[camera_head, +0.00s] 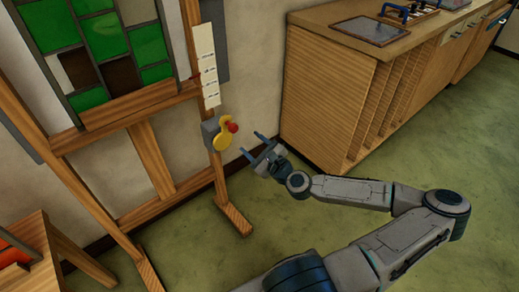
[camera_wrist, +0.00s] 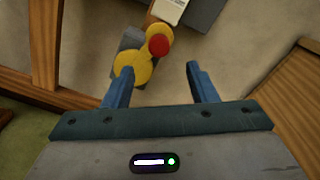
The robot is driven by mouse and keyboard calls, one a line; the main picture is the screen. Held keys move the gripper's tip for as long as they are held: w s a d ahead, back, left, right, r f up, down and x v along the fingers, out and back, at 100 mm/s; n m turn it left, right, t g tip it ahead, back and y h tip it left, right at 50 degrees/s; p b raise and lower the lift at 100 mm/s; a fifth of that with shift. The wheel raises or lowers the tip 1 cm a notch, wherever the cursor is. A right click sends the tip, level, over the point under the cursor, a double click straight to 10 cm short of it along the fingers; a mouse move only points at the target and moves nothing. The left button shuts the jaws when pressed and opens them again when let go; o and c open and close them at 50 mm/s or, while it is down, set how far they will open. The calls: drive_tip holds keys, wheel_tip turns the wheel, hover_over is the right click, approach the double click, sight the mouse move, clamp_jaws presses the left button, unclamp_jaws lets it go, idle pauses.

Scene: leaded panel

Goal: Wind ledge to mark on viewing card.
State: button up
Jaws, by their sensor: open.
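A wooden easel holds a leaded panel (camera_head: 110,45) of green, brown and pale panes on its ledge (camera_head: 140,104). A white viewing card (camera_head: 206,65) with dark marks and a small red pointer beside it runs up the right post. Below it a yellow crank (camera_head: 221,139) with a red knob (camera_head: 232,127) sits on a grey box (camera_head: 209,130). My gripper (camera_head: 250,145) is open and empty, to the right of the crank and apart from it. In the wrist view the red knob (camera_wrist: 159,44) lies beyond the fingertips, between them and left of centre.
A wooden cabinet (camera_head: 325,95) with slotted dividers stands to the right, with a dark tray (camera_head: 372,30) on its top. A wooden stool or table (camera_head: 35,240) with an orange item is at lower left. Green floor is clear around the easel foot (camera_head: 234,218).

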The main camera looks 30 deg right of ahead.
drive_tip(key=shift+v, duration=1.5)
drive_tip(key=shift+a, duration=0.1)
drive_tip(key=s+a+f+n+g+y+p, duration=0.2)
drive_tip(key=s+a+f+n+g+p, duration=0.45)
drive_tip(key=s+a+n+g, duration=0.6)
drive_tip(key=d+r+n+g+h+p, duration=0.25)
drive_tip(key=r+n, duration=0.25)
drive_tip(key=r, duration=0.3)
drive_tip(key=d+r+n+g+h+p, duration=0.2)
drive_tip(key=d+r+n+h+p, duration=0.15)
drive_tip(key=r, duration=0.55)
drive_tip(key=s+a+r+n+t+p, duration=0.1)
drive_tip(key=s+a+r+n+p, duration=0.1)
drive_tip(key=r, duration=0.9)
drive_tip(key=s+a+r+n+t+p, duration=0.1)
drive_tip(key=s+a+r+n+p, duration=0.2)
drive_tip(key=r, duration=0.9)
drive_tip(key=shift+s+a+n, duration=0.6)
drive_tip(key=shift+s+a, duration=0.45)
